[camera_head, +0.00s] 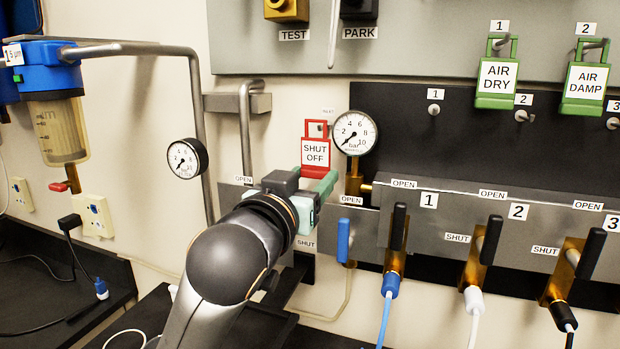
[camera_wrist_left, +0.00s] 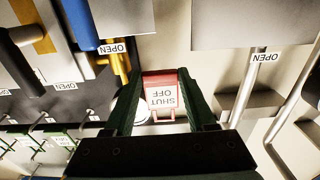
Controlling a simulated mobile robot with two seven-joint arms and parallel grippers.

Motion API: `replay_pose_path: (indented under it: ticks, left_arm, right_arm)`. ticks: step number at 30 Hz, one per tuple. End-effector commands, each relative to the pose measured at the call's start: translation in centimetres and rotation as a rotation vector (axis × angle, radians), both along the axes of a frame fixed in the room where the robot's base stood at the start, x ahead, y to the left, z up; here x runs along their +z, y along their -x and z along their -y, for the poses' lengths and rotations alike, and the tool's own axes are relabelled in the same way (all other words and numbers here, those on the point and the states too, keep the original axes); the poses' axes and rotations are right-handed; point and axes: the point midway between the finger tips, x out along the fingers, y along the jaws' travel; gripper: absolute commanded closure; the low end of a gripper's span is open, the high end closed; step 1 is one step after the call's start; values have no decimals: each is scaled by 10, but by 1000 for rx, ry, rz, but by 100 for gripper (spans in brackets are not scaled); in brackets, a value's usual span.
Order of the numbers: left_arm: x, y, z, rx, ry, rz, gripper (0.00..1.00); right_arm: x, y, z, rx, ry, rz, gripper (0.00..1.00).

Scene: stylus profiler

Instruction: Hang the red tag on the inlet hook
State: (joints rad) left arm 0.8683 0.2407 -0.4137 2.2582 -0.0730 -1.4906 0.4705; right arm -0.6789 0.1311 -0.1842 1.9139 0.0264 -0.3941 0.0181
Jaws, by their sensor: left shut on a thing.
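The red tag (camera_head: 316,154) has a white "SHUT OFF" face and an open red loop on top. It is upright against the wall, left of a round gauge and just below the small "INLET" label (camera_head: 328,111). My left gripper (camera_head: 320,183) is shut on the tag's lower part, with its green fingers at the two sides. In the left wrist view the tag (camera_wrist_left: 160,100) appears upside down between the fingers. A small grey piece, perhaps the inlet hook (camera_head: 319,128), shows within the loop. I cannot tell whether the loop is around it. My right gripper is not in view.
The pressure gauge (camera_head: 355,133) stands close to the tag's right. A grey pipe (camera_head: 246,125) runs down at its left. A blue valve handle (camera_head: 343,240) is below right. Green "AIR DRY" (camera_head: 497,80) and "AIR DAMP" (camera_head: 585,83) tags hang at upper right.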

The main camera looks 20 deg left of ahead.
Motion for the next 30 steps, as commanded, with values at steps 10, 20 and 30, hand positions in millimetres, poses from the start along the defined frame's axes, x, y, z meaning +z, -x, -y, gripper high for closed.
replay_pose_path:
  ticks: [10,20,30]
  left_arm:
    - [0,-14,0,1,0,-2,100]
    - [0,-27,1,1,0,0,100]
    - [0,-38,1,0,1,0,100]
  right_arm:
    - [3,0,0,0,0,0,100]
    - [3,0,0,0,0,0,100]
    - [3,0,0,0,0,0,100]
